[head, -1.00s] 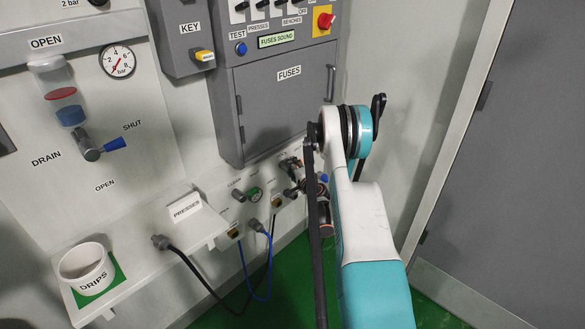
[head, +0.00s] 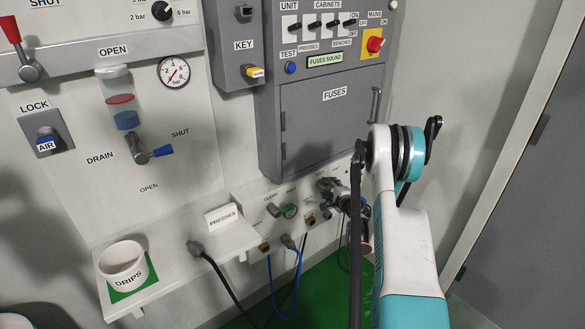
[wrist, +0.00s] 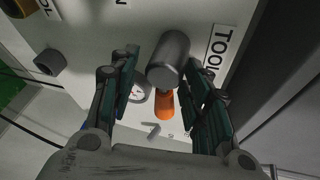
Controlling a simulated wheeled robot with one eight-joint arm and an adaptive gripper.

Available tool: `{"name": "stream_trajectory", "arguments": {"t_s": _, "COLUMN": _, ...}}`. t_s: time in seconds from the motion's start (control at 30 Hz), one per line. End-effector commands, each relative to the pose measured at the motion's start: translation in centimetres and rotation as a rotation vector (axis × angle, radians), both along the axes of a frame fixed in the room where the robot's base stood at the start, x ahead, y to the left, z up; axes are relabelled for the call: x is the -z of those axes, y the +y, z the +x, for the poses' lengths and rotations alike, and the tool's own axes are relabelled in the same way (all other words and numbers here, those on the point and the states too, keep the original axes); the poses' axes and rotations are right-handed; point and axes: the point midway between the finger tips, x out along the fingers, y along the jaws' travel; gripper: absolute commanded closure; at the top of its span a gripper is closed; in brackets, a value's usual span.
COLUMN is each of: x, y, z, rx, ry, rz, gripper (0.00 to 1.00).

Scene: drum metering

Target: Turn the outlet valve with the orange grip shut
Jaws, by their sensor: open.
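The outlet valve shows in the wrist view as a grey cylindrical body (wrist: 168,58) with an orange grip (wrist: 165,106) below it in the picture. My gripper (wrist: 160,72) is open, with one finger on each side of the valve. The right finger is close to the grey body and the orange grip; I cannot tell whether it touches. In the head view my gripper (head: 340,195) is low on the wall below the fuse cabinet, partly hidden by my arm. I cannot make out the orange grip there.
A shelf (head: 180,262) with a DRIPS cup (head: 122,265) juts out at left. A blue-handled drain valve (head: 148,152) is above it. Black and blue hoses (head: 283,290) hang near the low wall fittings. The grey fuse cabinet (head: 325,125) stands above my gripper.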

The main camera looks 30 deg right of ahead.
Motion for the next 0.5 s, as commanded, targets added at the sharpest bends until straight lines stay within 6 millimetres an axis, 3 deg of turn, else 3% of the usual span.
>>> {"name": "stream_trajectory", "arguments": {"t_s": 0.5, "x": 0.75, "y": 0.32, "z": -0.09, "rx": 0.001, "ry": 0.049, "rz": 0.613, "gripper": 0.56}}
